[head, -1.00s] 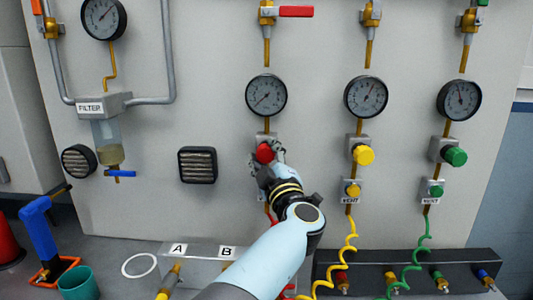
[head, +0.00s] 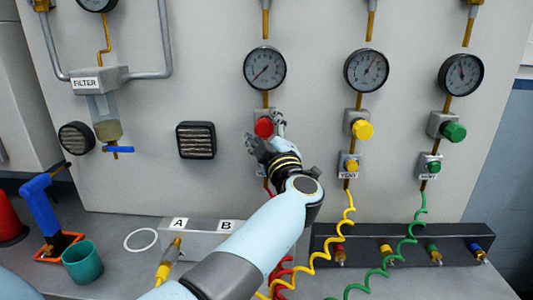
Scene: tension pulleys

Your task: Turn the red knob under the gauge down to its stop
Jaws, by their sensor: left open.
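The red knob (head: 264,127) sits on the wall panel, below a round pressure gauge (head: 265,68). The gauge needle points to the lower left. My left gripper (head: 264,135) is open in front of the knob, with one finger to its left and one to its right. I cannot tell whether the fingers touch it. The gripper and forearm hide what is directly below the red knob. My right gripper is not in view.
A yellow knob (head: 361,129) and a green knob (head: 455,132) stand to the right under their own gauges. Coiled yellow (head: 341,225) and green (head: 408,250) hoses hang below. A teal cup (head: 82,262) stands at lower left.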

